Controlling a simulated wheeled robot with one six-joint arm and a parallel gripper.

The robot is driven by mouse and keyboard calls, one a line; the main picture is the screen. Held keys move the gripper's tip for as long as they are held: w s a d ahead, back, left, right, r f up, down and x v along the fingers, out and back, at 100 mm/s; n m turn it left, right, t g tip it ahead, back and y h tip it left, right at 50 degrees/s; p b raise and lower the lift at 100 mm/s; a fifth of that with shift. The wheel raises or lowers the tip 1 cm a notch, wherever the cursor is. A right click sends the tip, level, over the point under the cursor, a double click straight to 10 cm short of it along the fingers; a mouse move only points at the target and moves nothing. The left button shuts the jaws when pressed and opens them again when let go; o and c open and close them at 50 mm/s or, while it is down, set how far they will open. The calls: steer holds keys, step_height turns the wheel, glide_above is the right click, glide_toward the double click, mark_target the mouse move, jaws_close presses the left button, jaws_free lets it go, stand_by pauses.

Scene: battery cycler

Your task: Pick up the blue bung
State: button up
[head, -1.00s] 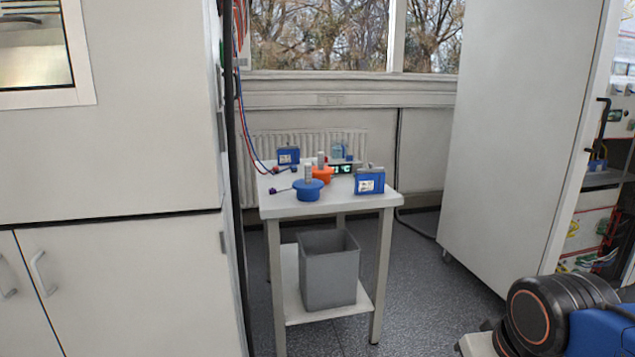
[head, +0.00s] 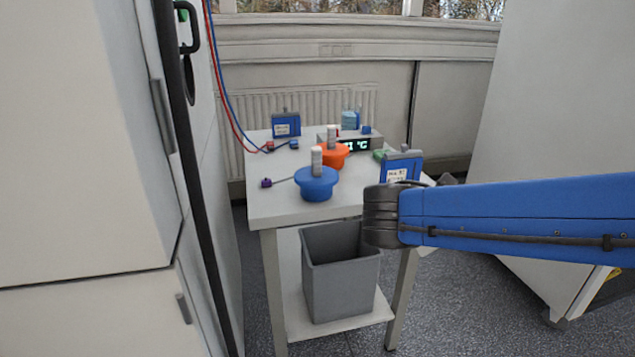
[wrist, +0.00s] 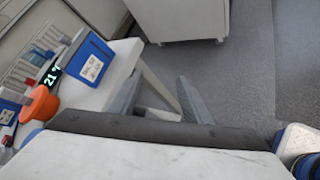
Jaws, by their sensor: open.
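The blue bung (head: 316,186) stands on the small white table, near its front edge, with a pale grey cylindrical stem on top. An orange bung (head: 334,155) of similar shape stands just behind it to the right. My gripper (wrist: 157,98) shows in the wrist view with its two grey fingers spread apart and nothing between them. It points past the table's edge towards the floor. In the wrist view the orange bung (wrist: 38,105) is at the left; a blue edge below it is mostly cut off by my gripper body.
The table (head: 262,212) also carries blue boxes (head: 286,125) (head: 401,168), a lit display unit (head: 368,141) and small cable plugs (head: 266,183). A grey bin (head: 341,277) sits on the shelf below. Tall white cabinets stand left and right. Red and blue cables hang at the left.

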steer(key=w+a+r+n+t+y, duration=0.1)
steer(key=w+a+r+n+t, duration=0.1)
steer(key=a+n, duration=0.35)
steer(key=w+a+r+n+t, duration=0.2)
steer(key=w+a+t, duration=0.1)
steer(key=a, duration=0.5)
steer(key=n+t+y, duration=0.3)
steer(key=n+y, duration=0.1)
steer(key=n, duration=0.2)
glide_toward(318, 148)
steer(key=w, duration=0.4)
steer(key=w+f, duration=0.1)
steer(key=w, duration=0.4)
steer(key=w+d+f, duration=0.1)
steer(key=w, duration=0.3)
steer(key=shift+w+d, duration=0.1)
steer(key=shift+w, duration=0.3)
steer(key=shift+r, duration=0.1)
jaws_close()
